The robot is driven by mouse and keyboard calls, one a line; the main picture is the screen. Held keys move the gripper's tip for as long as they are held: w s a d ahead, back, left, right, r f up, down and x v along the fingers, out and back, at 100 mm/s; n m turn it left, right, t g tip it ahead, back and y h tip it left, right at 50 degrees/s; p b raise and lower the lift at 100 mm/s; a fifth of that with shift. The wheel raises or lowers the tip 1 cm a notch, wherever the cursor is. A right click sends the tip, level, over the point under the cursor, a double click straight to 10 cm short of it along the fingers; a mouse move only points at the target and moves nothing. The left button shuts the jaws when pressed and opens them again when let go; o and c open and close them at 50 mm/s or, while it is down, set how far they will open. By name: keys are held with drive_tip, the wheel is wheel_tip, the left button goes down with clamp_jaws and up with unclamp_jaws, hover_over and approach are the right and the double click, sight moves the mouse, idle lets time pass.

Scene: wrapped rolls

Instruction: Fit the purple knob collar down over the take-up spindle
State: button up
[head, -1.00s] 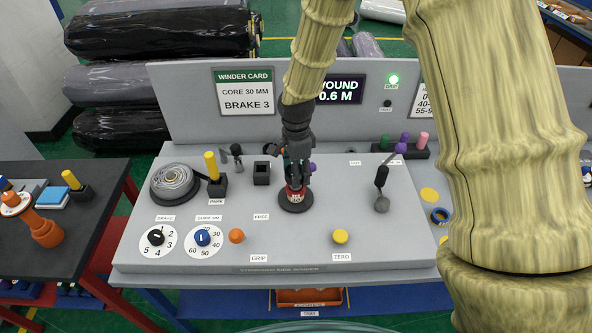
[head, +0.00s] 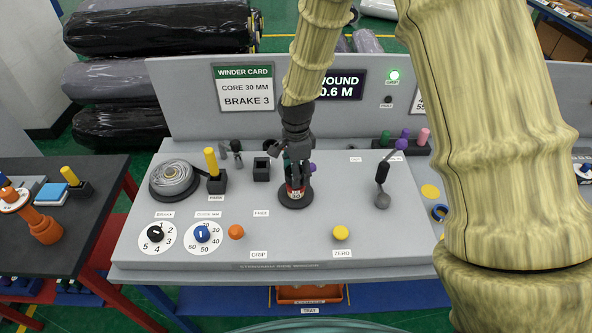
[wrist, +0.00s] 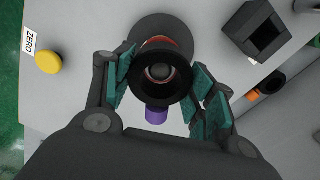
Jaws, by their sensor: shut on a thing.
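The collar (wrist: 160,97) is a dark ring with a purple knob (wrist: 157,116) on its near side in the wrist view. My gripper (wrist: 164,78) has its teal-padded fingers on both sides of the ring and is shut on it. The rounded grey top of the take-up spindle (wrist: 158,72) shows through the ring, roughly centred, with a reddish edge behind. In the head view, my gripper (head: 297,172) points down over the red-and-white spindle section above a dark round base (head: 296,199). How far down the collar sits is unclear.
A black square holder (head: 262,170) and a yellow-handled post (head: 213,172) stand left of the spindle. A lever with a purple knob (head: 401,145) stands to the right. The panel in front has a yellow button (head: 340,233) and an orange button (head: 236,232).

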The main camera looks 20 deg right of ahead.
drive_tip(key=shift+f+b, duration=0.3)
drive_tip(key=shift+f, duration=0.55)
drive_tip(key=o, duration=1.3)
drive_tip(key=shift+c, duration=0.2)
wheel_tip(320, 180, up, 12)
